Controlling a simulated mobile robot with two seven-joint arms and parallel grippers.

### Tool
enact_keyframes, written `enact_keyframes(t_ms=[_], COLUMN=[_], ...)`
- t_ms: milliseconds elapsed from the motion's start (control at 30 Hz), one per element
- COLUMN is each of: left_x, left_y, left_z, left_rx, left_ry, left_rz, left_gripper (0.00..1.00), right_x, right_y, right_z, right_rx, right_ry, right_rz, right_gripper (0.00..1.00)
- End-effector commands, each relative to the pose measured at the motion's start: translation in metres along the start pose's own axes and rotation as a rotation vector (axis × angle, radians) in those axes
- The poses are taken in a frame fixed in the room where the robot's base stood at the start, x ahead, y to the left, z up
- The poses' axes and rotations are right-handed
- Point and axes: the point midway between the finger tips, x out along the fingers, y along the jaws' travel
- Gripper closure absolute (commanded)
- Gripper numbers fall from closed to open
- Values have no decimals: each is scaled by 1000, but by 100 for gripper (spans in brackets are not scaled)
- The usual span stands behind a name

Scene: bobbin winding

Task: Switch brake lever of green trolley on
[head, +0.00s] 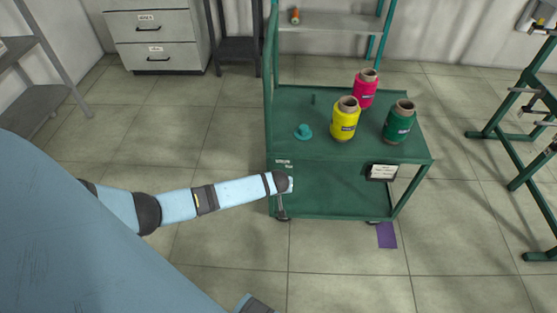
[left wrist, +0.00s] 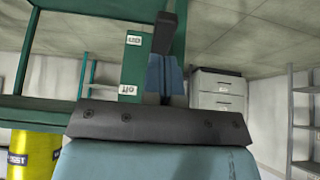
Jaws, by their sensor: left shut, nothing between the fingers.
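The green trolley (head: 330,190) stands at the centre of the head view, with small white labels (head: 284,162) at its near left corner. In the left wrist view a green post (left wrist: 133,70) of the trolley carries two white labels, the lower one (left wrist: 127,90) apparently reading "Off". My left gripper (left wrist: 165,40) is shut and empty, its fingers in front of and beside this post. I cannot tell whether it touches the trolley. In the head view the end of my left arm is at that corner, its fingers not clear. My right gripper is out of view.
On the trolley's top are a yellow cone (head: 344,121), a pink cone (head: 364,90), a dark green cone (head: 399,123) and a small teal piece (head: 303,131). A purple sheet (head: 387,235) lies on the floor. A green frame (head: 520,130) stands right, drawers (head: 153,38) behind left. The front floor is free.

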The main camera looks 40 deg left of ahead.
Motion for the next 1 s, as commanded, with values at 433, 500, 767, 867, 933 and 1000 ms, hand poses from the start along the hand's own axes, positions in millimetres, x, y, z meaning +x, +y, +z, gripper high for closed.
enact_keyframes(t_ms=[433, 500, 767, 867, 933, 1000], left_x=[14, 15, 17, 17, 16, 16], left_y=[1, 0, 0, 0, 0, 0], left_z=[12, 13, 14, 14, 14, 14], left_rx=[-2, -2, -1, -1, -1, -1], left_ry=[121, 121, 121, 121, 121, 121], left_rz=[1, 1, 0, 0, 0, 0], left_gripper=[100, 100, 100, 100, 100, 100], right_x=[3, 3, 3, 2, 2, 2], right_y=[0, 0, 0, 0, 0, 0], right_z=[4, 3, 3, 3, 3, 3], right_rx=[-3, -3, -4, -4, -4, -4], right_ry=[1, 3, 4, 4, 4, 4], right_rz=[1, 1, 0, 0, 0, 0], right_gripper=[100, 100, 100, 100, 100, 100])
